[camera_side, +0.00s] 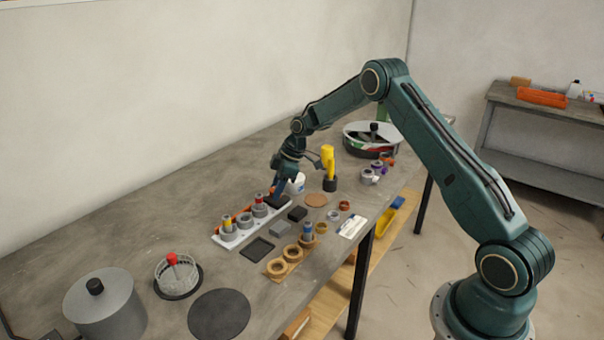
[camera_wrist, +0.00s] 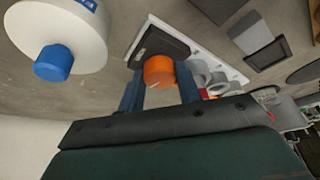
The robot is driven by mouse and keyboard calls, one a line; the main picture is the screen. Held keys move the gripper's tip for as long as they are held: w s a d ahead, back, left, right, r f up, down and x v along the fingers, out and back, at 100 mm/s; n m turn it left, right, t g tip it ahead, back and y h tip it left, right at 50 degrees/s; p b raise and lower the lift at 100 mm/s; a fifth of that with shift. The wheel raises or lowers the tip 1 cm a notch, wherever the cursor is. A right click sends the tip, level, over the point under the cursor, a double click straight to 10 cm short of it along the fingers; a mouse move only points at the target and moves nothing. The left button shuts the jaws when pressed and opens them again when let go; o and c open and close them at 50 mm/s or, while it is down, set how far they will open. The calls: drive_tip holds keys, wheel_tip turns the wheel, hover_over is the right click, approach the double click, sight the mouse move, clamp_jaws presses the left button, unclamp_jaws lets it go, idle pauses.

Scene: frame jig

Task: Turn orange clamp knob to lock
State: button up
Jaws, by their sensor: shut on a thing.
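The orange clamp knob (camera_wrist: 158,71) shows in the wrist view as a short round cylinder beside a black block (camera_wrist: 160,44). My gripper (camera_wrist: 160,90) has its two blue fingers on either side of the knob and is shut on it. The fingers hide parts of its sides. The black block sits at the end of a white jig plate (camera_wrist: 130,56). In the side view my gripper (camera_side: 279,188) reaches down to the far end of the same plate (camera_side: 218,241), and the knob is mostly hidden there. The knob's turn angle cannot be told.
Grey cups (camera_side: 244,221) with coloured pegs stand along the plate. A white container with a blue cap (camera_wrist: 54,63) is close beside my gripper. A yellow tool (camera_side: 328,160) stands upright behind. Dark blocks (camera_side: 297,213) and wooden rings (camera_side: 281,268) lie in front.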

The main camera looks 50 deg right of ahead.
drive_tip(key=m, duration=0.2)
drive_tip(key=m+t+h, duration=0.1)
drive_tip(key=m, duration=0.1)
drive_tip(key=shift+a+m+h, duration=0.15)
drive_tip(key=shift+m+h, duration=0.15)
drive_tip(key=m+h, duration=0.1)
drive_tip(key=m, duration=0.2)
drive_tip(key=shift+a+m, duration=0.1)
drive_tip(key=shift+m, duration=0.2)
drive_tip(key=m+h, duration=0.1)
drive_tip(key=m, duration=0.2)
drive_tip(key=shift+a+m+h, duration=0.1)
drive_tip(key=shift+m+h, duration=0.2)
drive_tip(key=shift+h, duration=0.1)
drive_tip(key=shift+m+h, duration=0.6)
drive_tip(key=shift+m, duration=1.2)
drive_tip(key=o, duration=1)
drive_tip(key=shift+s+r, duration=0.1)
drive_tip(key=shift+r, duration=0.05)
drive_tip(key=v, duration=1.3)
drive_tip(key=shift+r, duration=0.3)
drive_tip(key=shift+a, duration=0.15)
